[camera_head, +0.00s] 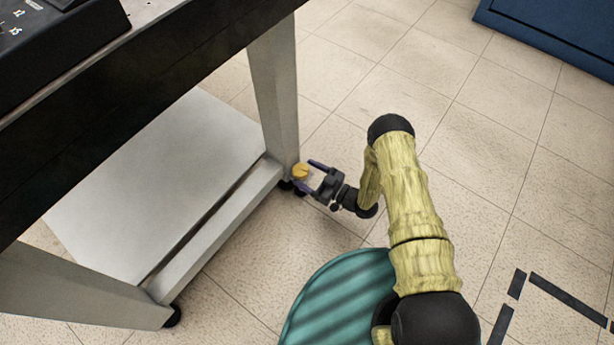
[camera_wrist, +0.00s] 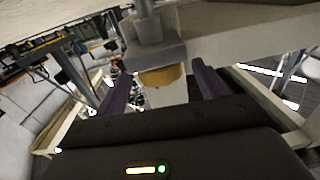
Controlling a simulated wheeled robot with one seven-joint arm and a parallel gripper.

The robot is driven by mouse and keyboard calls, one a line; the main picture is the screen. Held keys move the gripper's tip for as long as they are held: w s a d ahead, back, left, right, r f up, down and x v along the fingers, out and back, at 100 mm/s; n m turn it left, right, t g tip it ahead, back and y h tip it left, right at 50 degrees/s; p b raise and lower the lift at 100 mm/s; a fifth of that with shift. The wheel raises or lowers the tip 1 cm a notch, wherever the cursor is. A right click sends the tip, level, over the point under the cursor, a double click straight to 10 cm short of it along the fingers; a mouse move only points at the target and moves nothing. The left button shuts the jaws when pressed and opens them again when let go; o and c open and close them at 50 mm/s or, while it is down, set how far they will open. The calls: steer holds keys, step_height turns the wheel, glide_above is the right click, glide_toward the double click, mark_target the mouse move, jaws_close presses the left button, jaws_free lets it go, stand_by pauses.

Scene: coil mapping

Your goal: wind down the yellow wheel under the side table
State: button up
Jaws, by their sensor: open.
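The side table (camera_head: 275,90) is a pale metal frame with a lower shelf and a dark top edge, at the left of the head view. The yellow wheel (camera_head: 301,171) is a small disc low at the foot of the table's far right leg. In the wrist view the yellow wheel (camera_wrist: 162,76) sits under a grey bracket, between my fingers. My gripper (camera_head: 310,175) is open, its two purple fingers on either side of the wheel. The wrist view shows both fingers of my gripper (camera_wrist: 160,85) apart. I cannot tell whether either finger touches the wheel.
A black caster (camera_head: 172,316) is under the table's near leg. The lower shelf (camera_head: 150,170) is bare. A blue cabinet (camera_head: 560,35) stands at the top right. Black tape marks (camera_head: 565,298) lie on the floor at lower right.

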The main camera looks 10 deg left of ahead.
steer(key=shift+w+a, duration=0.1)
steer(key=shift+a, duration=0.15)
steer(key=c, duration=1)
steer(key=shift+o, duration=0.2)
steer(key=shift+r+m+t+p, duration=0.1)
steer(key=shift+m+t+p, duration=0.2)
steer(key=shift+t+p, duration=0.1)
steer(key=m+t+h+p, duration=0.1)
steer(key=p, duration=0.1)
steer(key=m+t+h+p, duration=0.1)
steer(key=t, duration=0.1)
steer(key=shift+s+a+r+m+t+p, duration=0.1)
steer(key=shift+s+r+m+t+p, duration=0.05)
steer(key=shift+s+m+t+p, duration=0.2)
steer(key=shift+s+a+f+m+t+h+p, duration=0.1)
steer(key=shift+s+m+t+h+p, duration=0.05)
steer(key=shift+m+t+h+p, duration=0.7)
steer(key=shift+s+a+f+m+t+h+p, duration=0.1)
steer(key=shift+m+t+h+p, duration=0.5)
steer(key=shift+t+h, duration=0.3)
